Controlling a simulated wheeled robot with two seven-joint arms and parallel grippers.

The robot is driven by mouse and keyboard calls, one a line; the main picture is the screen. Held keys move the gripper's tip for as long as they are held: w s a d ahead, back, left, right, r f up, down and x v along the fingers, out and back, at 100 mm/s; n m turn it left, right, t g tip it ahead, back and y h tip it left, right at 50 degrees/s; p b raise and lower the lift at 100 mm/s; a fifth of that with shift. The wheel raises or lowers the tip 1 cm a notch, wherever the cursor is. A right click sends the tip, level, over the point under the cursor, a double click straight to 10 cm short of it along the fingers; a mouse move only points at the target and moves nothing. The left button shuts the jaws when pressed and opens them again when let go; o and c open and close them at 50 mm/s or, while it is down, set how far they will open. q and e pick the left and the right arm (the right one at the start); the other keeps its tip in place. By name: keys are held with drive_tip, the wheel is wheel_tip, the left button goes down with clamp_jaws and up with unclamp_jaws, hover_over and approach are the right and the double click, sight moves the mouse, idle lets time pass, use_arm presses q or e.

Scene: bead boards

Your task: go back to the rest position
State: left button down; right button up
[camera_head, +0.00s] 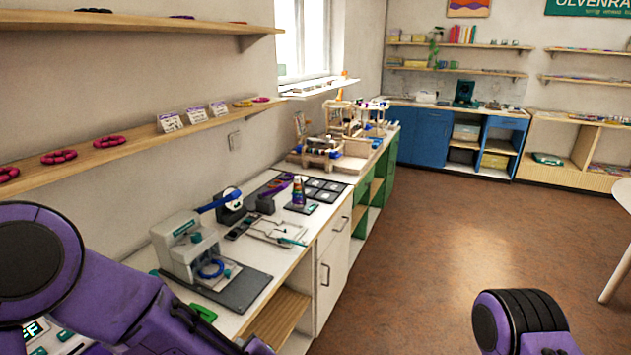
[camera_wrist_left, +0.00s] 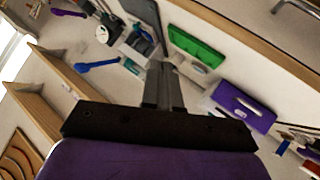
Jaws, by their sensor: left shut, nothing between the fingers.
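My left gripper (camera_wrist_left: 163,72) shows in the left wrist view with its two dark fingers together and nothing between them. It is above the white counter, apart from the things below it. In the head view my purple left arm comes in from the lower left and its end runs out at the bottom edge. Part of my purple and black right arm shows at the lower right of the head view, but its gripper is out of view.
A grey press-like machine (camera_head: 186,248) stands on a dark mat (camera_head: 243,290) on the counter. A green item (camera_wrist_left: 195,47) and a purple item (camera_wrist_left: 240,105) lie near my left gripper. A wooden shelf (camera_head: 127,134) runs along the left wall. The brown floor (camera_head: 430,230) is open.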

use_arm(q)
drive_tip(key=s+a+f+m+h+b, duration=0.1)
drive_tip(key=s+a+f+m+h, duration=0.15)
drive_tip(key=f, duration=0.75)
drive_tip(key=s+a+f+m+g+b, duration=0.1)
drive_tip(key=s+a+f+g, duration=0.1)
drive_tip(key=s+a+f, duration=0.2)
drive_tip(key=s+a+f+m+g+b, duration=0.1)
drive_tip(key=s+a+f+g, duration=0.1)
drive_tip(key=s+a+f, duration=0.2)
drive_tip(key=s+a+f+m+g+b, duration=0.1)
drive_tip(key=s+a+f+g, duration=0.2)
drive_tip(key=s+f, duration=0.6)
drive_tip(key=s+a, duration=0.1)
drive_tip(key=s, duration=0.5)
drive_tip(key=shift+a+f, duration=0.35)
drive_tip(key=shift+a, duration=0.05)
